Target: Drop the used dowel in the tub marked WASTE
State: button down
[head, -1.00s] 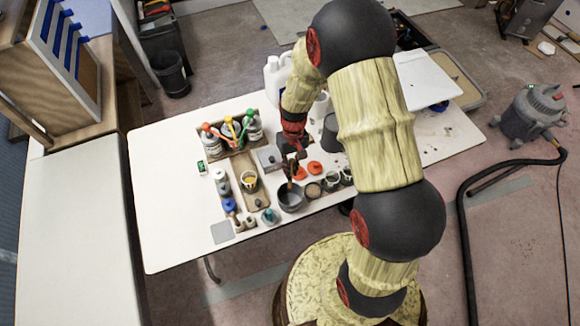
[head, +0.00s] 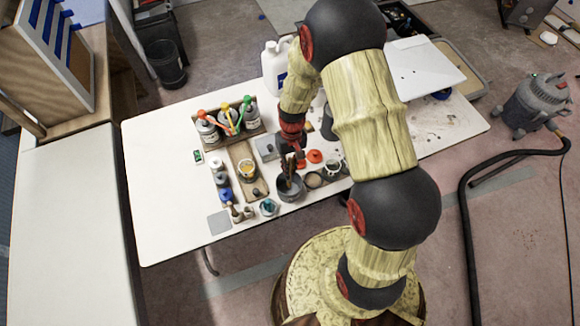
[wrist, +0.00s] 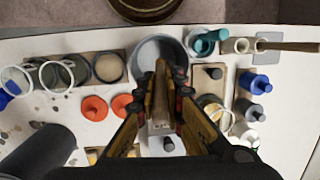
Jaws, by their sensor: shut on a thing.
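My gripper (wrist: 161,92) is shut on a wooden dowel (wrist: 160,108) in the wrist view. The dowel is a narrow, light brown stick, and its far end points over the mouth of a round grey tub (wrist: 148,47). In the head view the tub (head: 291,194) stands near the table's front edge, and my gripper (head: 292,163) is just above and behind it. The dowel's lower end looks to be over or inside the tub; I cannot tell how deep. No WASTE marking on the tub is readable.
Two orange lids (wrist: 95,108) and several small pots (wrist: 108,68) lie beside the tub. A teal cup (wrist: 203,45) is close on its other side. Bottles (wrist: 255,82) and a dark cylinder (wrist: 40,150) stand nearby. The table's left end (head: 160,190) is clear.

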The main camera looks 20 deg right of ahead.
jog(key=shift+f, duration=0.2)
jog(key=c, duration=1.9)
grip_release()
jog(key=shift+o, duration=0.5)
jog(key=shift+r, duration=0.1)
jog(key=r, duration=0.4)
jog(key=w+r, duration=0.1)
jog(key=r, duration=0.2)
jog(key=w+d+r, duration=0.1)
jog(key=r, duration=0.3)
jog(key=shift+d+r, duration=0.1)
jog(key=shift+r, duration=0.2)
